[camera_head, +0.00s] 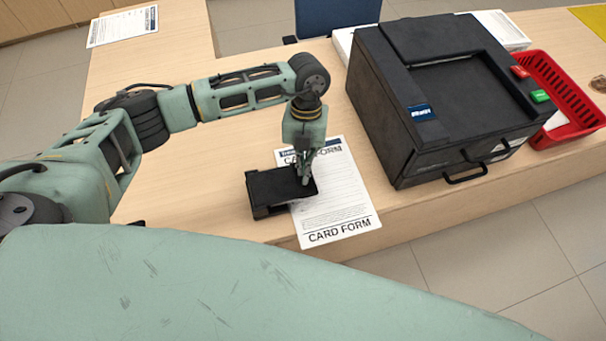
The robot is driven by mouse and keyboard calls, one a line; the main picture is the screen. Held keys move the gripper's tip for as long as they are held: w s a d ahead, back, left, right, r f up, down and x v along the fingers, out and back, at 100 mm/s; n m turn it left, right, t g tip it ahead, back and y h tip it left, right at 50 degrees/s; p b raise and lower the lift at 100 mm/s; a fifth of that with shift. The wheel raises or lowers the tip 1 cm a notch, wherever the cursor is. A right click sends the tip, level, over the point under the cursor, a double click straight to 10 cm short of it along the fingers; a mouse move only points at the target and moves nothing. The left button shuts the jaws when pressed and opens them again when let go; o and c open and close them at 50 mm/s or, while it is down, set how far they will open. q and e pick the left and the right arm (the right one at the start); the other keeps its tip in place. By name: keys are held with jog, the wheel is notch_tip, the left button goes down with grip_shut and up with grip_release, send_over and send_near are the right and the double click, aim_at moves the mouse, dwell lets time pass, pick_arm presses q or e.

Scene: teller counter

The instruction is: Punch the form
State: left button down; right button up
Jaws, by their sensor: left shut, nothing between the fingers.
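The card form (342,213), a white sheet with "CARD FORM" printed on it, lies on the counter near its front edge. A black hole punch (268,193) stands at the form's left side and covers part of its left edge. Whether the paper runs into the punch's slot cannot be told. My left gripper (304,180) points down, shut and empty, with its fingertips at the right end of the punch's top. They look in contact with it, though the exact gap is hard to see. My right gripper is not in view.
A large black machine (400,137) with red and green buttons stands right of the form. A red basket (566,135) is beyond it. Another printed sheet (122,26) lies at the far left. The counter (205,165) left of the punch is clear.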

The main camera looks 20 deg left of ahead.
pick_arm(q)
notch_tip(320, 180, down, 3)
jog(key=shift+r+b, duration=0.1)
jog(key=shift+b, duration=0.55)
jog(key=shift+s+a, duration=0.1)
jog(key=w, duration=0.1)
jog(key=w+b, duration=0.1)
jog(key=r, duration=0.1)
jog(key=shift+w+a, duration=0.3)
jog(key=shift+w, duration=0.25)
jog(key=shift+r, duration=0.15)
jog(key=v, duration=1.2)
